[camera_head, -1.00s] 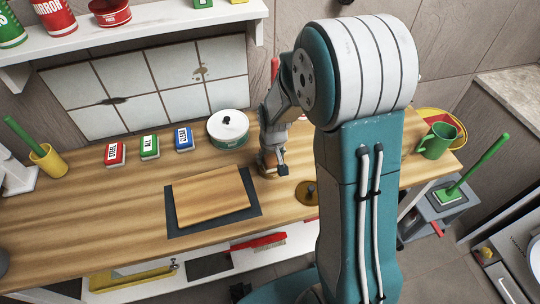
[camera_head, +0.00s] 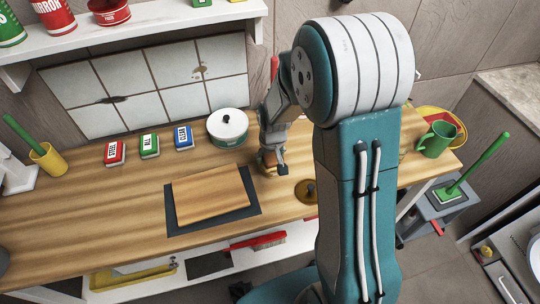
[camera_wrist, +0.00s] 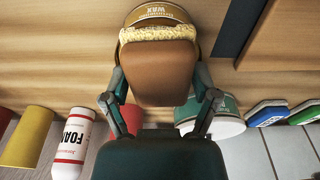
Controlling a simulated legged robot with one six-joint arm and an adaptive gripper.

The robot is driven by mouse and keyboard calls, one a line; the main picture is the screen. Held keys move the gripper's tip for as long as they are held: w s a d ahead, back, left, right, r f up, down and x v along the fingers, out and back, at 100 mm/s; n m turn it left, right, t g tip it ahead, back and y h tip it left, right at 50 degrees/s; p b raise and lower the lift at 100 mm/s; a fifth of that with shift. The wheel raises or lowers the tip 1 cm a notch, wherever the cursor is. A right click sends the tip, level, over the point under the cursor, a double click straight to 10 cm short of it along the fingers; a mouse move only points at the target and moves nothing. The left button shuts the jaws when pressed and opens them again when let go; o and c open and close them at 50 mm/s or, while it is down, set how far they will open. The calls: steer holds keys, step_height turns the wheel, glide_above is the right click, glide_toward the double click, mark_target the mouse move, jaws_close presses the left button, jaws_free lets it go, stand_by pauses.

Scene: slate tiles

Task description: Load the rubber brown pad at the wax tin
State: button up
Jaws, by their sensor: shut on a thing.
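The brown pad (camera_wrist: 160,75), with a pale fuzzy edge, is held between the two fingers of my gripper (camera_wrist: 162,92) in the wrist view. The wax tin (camera_wrist: 157,12) is gold with a WAX label and lies just beyond the fuzzy edge, partly hidden by the pad. I cannot tell whether the pad touches the tin.
A wooden board (camera_head: 208,192) on a dark mat lies left of the gripper.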

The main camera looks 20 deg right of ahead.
stand_by(0.4)
steer(key=shift+r, duration=3.45)
